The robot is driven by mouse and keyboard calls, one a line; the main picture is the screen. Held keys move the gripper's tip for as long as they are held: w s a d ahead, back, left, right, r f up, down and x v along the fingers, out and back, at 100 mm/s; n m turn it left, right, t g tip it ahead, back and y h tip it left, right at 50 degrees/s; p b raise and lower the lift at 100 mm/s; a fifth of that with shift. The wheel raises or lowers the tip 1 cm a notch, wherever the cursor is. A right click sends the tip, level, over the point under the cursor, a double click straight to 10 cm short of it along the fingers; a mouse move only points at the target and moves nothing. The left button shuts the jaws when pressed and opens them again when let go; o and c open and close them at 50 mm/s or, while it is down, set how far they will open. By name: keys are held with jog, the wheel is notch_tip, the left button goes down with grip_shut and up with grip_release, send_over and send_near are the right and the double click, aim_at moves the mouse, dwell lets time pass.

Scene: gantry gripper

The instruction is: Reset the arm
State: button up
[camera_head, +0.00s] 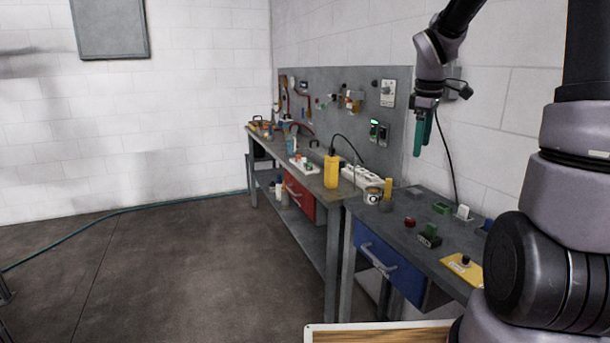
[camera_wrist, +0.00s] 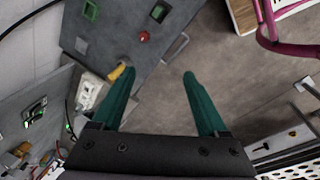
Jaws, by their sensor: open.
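My gripper (camera_head: 423,132) hangs from my arm above the right-hand workbench, its green fingers pointing down. In the wrist view my gripper (camera_wrist: 160,78) has its two green fingers spread apart with nothing between them. Beyond the fingertips lie the edge of the bench and the floor. In the head view the gripper is clear of the bench top, in front of the white wall.
The workbench (camera_head: 405,212) carries a red button (camera_head: 410,222), a yellow plate (camera_head: 462,268) and small parts. A yellow device (camera_head: 331,172) and a white power strip (camera_head: 362,177) stand farther back. A blue drawer (camera_head: 389,265) is below. The floor (camera_head: 180,270) at left is largely clear.

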jog(key=s+a+r+m+t+y, duration=0.1)
jog(key=s+a+r+m, duration=0.1)
jog(key=s+m, duration=0.3)
jog(key=s+a+r+m+t+y, duration=0.1)
jog(key=s+r+m, duration=0.3)
jog(key=s, duration=0.5)
jog(key=s+a+r+m+t, duration=0.2)
jog(key=s+r+m+t, duration=0.1)
jog(key=s, duration=0.4)
jog(key=r+m, duration=0.1)
jog(key=m, duration=0.1)
jog(key=shift+a+m+y, duration=0.35)
jog(key=shift+m+y, duration=0.05)
